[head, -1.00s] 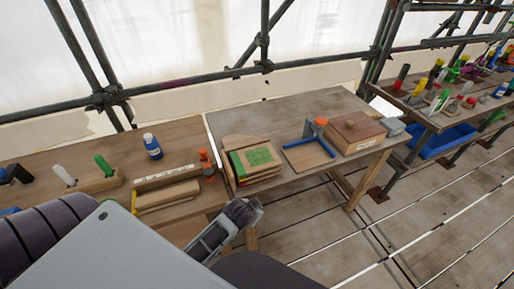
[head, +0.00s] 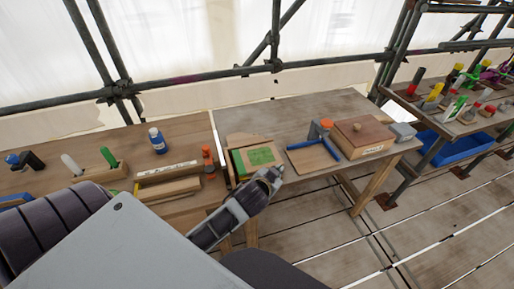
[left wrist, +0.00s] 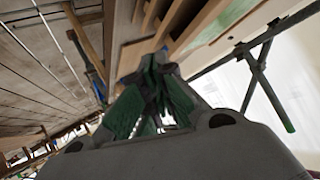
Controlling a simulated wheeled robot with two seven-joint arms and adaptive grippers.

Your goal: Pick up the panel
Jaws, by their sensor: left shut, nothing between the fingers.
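A flat panel with a green face (head: 260,156) lies on a wooden rack (head: 236,143) on the middle table in the head view. My left gripper (head: 274,174) is shut and empty just in front of the rack's right front corner, partly covering it. The left wrist view shows its fingers (left wrist: 153,62) together, with wooden boards and a green strip (left wrist: 228,18) close beyond them. I cannot tell whether the fingers touch the rack. My right gripper is not in view.
A blue-edged tray (head: 313,157) and a lidded wooden box (head: 359,137) stand right of the rack. A blue bottle (head: 157,141) and an orange-topped item (head: 208,157) stand left. Scaffold poles run behind the tables. The middle table's back is clear.

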